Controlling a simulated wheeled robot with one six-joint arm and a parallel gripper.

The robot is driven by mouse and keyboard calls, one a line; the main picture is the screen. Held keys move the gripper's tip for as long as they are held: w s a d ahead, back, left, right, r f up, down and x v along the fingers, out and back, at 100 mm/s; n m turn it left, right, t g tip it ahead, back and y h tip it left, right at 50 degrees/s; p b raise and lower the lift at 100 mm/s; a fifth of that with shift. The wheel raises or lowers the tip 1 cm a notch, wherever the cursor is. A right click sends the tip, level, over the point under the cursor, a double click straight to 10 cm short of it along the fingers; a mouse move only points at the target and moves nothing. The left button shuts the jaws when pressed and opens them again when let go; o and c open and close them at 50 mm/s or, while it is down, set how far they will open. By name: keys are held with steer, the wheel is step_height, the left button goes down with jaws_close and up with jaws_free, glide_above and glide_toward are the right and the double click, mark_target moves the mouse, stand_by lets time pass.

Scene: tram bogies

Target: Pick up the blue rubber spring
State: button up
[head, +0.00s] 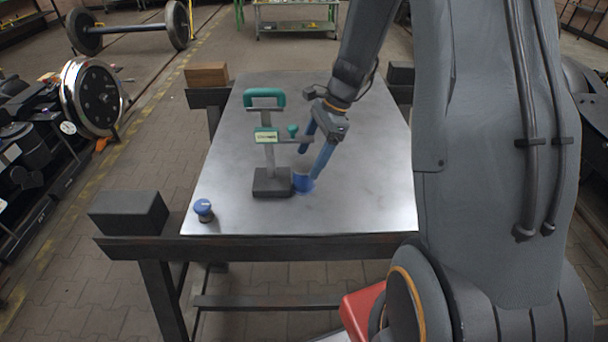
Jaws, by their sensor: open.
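A short, round blue piece with a paler upper part (303,183) stands on the metal table, close to the right side of the dark base of a green-handled stand. It looks like the blue rubber spring, but its details are small. My gripper (308,165) points down at it with blue fingers spread apart and empty. The right fingertip overlaps the piece's upper right in the picture; the left fingertip is above its top. I cannot tell whether they touch. The far side of the piece is hidden.
The green-handled stand (270,183) rises just left of my gripper. A small blue-topped knob on a dark foot (203,210) is near the front left corner of the metal table (365,205). The table's right half is clear. Dark blocks and a wooden block (206,74) sit around its edges.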

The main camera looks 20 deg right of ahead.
mark_target(302, 186)
steer(key=shift+x, duration=1.3)
jaws_close()
steer(key=shift+w+r, duration=0.1)
